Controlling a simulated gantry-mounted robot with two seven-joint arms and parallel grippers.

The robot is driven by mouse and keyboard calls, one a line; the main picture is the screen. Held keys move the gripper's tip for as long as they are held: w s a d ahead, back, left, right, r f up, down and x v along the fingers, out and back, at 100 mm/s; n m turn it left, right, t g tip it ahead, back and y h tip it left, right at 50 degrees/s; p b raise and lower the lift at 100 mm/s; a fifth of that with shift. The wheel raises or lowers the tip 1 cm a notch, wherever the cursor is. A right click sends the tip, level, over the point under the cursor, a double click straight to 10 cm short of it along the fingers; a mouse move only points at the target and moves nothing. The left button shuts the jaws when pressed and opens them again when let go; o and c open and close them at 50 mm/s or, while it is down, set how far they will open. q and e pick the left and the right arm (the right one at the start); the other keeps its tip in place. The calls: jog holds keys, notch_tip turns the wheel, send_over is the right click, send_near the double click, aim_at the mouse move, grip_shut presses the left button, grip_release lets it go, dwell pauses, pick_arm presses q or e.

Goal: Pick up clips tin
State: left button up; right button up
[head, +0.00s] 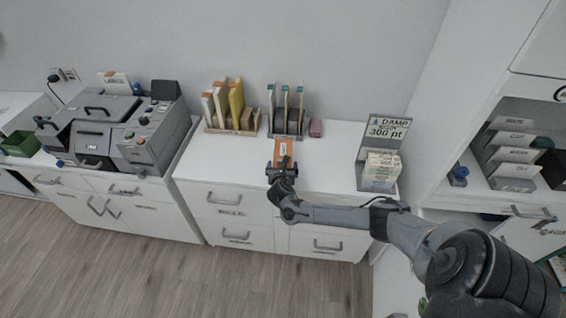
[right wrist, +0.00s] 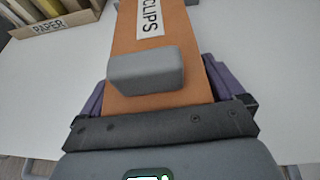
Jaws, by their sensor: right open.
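The clips tin (head: 283,150) is an orange box with a white label on the white desk top, near the middle of the head view. In the right wrist view the clips tin (right wrist: 165,50) fills the centre, with its "CLIPS" label at the top and a grey block on its face. My right gripper (head: 281,168) is at the tin's near end. In the right wrist view, its purple-grey fingers (right wrist: 155,88) lie on either side of the tin. The jaws are open; contact with the tin's sides cannot be told. My left gripper is not in view.
A small pink block (head: 316,128) lies right of the rack. A card stand (head: 382,160) is farther right, and a grey machine (head: 115,125) stands left. The desk beside the tin is clear.

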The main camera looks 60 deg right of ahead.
jog(key=c, duration=1.4)
jog(key=shift+c, duration=0.2)
jog(key=shift+r, duration=0.1)
